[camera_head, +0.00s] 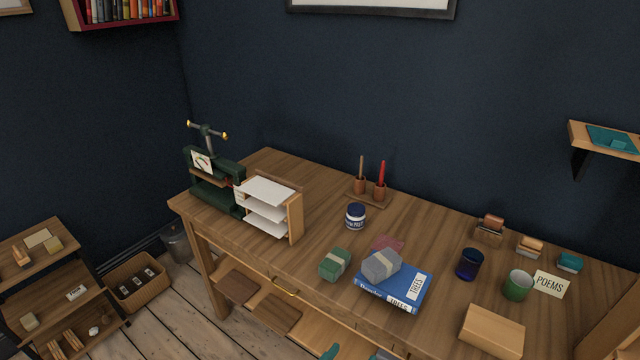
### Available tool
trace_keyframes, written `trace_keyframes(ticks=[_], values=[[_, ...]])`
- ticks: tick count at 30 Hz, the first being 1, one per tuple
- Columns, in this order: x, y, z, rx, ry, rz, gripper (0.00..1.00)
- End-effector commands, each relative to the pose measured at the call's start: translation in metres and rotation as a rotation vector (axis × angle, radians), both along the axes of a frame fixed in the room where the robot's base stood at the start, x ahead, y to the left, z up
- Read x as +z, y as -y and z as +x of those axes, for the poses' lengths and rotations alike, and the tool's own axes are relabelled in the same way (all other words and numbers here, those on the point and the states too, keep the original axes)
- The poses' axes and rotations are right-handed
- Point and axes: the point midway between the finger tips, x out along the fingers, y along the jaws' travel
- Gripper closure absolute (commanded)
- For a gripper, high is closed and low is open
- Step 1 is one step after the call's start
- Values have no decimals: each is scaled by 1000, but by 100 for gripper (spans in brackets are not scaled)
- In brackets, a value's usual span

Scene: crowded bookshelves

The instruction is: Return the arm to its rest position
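My gripper and arm do not show in the head view. A wooden desk (325,240) fills the middle and right of the view. On it a grey wrapped block (381,265) rests on a blue book (405,285) with labels reading TREES. A green wrapped block (335,263) lies to the left of the book. No object is seen held.
A green press (212,180) and a paper tray (292,215) stand at the desk's left. A jar (355,215), blue cup (469,264), green cup (516,286) and wooden block (491,331) stand on it. A low shelf (60,275) and basket (138,282) are at left.

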Motion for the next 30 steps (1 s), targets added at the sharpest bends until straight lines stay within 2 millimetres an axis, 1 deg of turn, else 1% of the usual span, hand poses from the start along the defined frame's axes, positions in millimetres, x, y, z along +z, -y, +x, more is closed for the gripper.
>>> trace_keyframes(ticks=[1, 6, 8, 12, 15, 19, 23, 27, 30], values=[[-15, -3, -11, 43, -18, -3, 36], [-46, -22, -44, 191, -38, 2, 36], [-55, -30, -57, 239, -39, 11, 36], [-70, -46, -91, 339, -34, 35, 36], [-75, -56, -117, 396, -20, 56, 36], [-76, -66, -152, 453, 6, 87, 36], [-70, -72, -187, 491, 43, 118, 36], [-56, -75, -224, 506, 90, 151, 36], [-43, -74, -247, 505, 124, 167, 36]])
